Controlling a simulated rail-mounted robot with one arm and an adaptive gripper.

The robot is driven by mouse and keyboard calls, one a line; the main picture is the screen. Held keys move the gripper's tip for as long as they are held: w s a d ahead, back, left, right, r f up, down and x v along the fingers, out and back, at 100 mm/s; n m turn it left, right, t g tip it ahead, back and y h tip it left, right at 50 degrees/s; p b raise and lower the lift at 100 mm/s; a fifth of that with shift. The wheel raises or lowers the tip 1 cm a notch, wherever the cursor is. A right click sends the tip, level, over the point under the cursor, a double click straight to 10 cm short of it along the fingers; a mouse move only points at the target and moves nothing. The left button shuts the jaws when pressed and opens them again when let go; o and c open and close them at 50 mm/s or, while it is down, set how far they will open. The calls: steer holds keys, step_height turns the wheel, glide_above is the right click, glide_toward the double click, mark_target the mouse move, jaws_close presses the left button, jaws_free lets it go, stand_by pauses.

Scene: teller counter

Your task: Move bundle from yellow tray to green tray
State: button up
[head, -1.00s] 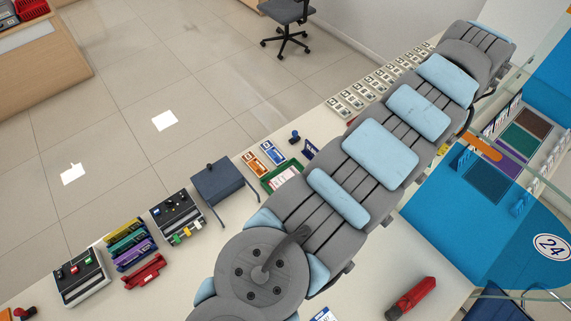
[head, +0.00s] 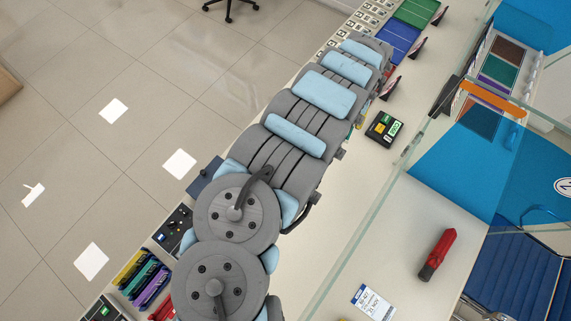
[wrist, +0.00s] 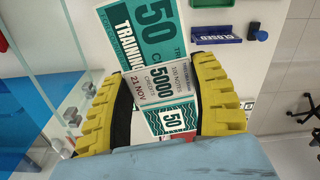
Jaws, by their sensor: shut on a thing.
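In the wrist view my gripper (wrist: 165,110) has its two ribbed yellow fingers shut on a bundle (wrist: 150,30) of teal and white notes. The bundle is marked 50 and TRAINING, and its paper band reads 5000. In the head view my arm covers the gripper and the bundle. A flat green tray (head: 416,11) with dividing lines shows at the far end of the counter. I cannot make out the yellow tray in either current view.
A blue tray (head: 398,38) lies beside the green one. A black device (head: 383,129) with coloured labels stands right of my arm. A glass screen (head: 345,240) runs along the counter. A red object (head: 437,255) lies beyond it. The wrist view shows a CLOSED sign (wrist: 217,36).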

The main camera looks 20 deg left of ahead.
steer(key=s+a+f+m, duration=0.1)
steer(key=s+a+f, duration=0.2)
steer(key=s+f, duration=0.65)
steer(key=s+a+f+m, duration=0.1)
steer(key=s+a+f, duration=0.3)
steer(key=s+f, duration=0.55)
steer(key=w+a+f+b, duration=0.3)
steer(key=b, duration=0.3)
steer(key=w+a+f+b, duration=0.3)
steer(key=w+f+b, duration=0.1)
steer(key=b, duration=0.2)
steer(key=w+a+f+b, duration=0.3)
steer(key=f+b, duration=0.1)
steer(key=b, duration=0.2)
steer(key=shift+w+a+b, duration=0.2)
steer(key=shift+w+b, duration=0.15)
steer(key=shift+w, duration=0.05)
steer(key=shift+w+a+f+b, duration=0.5)
steer(key=shift+f+b, duration=0.2)
steer(key=shift+b, duration=0.55)
step_height(320, 180, down, 3)
steer(key=shift+s+r+b, duration=0.1)
steer(key=shift+b, duration=1)
steer(key=shift+r, duration=0.1)
